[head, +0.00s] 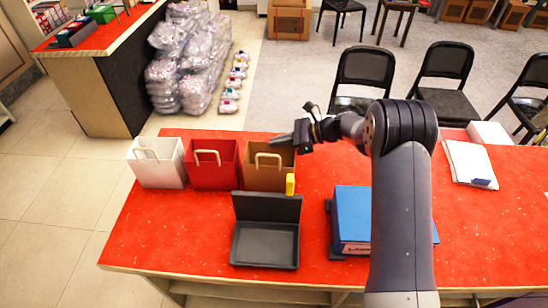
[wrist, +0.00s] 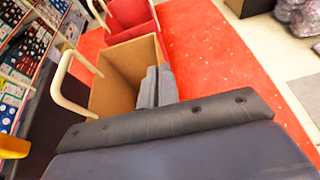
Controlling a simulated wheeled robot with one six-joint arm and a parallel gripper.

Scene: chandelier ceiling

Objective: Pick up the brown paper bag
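The brown paper bag (head: 262,180) stands upright on the red counter, right of a red bag, with its pale handle raised. In the wrist view I look down into the open brown paper bag (wrist: 112,78), with its handle on the left. My gripper (head: 276,140) reaches in from the right at the bag's top rear edge. In the wrist view the two grey fingers (wrist: 157,86) are close together at the bag's right rim, one on the inner side and one on the outer, seemingly pinching the wall. The fingertips' exact contact is partly hidden.
A red bag (head: 211,167) and a white bag (head: 157,165) stand in a row to the left. A black tray (head: 264,245) with a raised back and a yellow item (head: 290,184) sits in front. A blue box (head: 353,212) is to the right.

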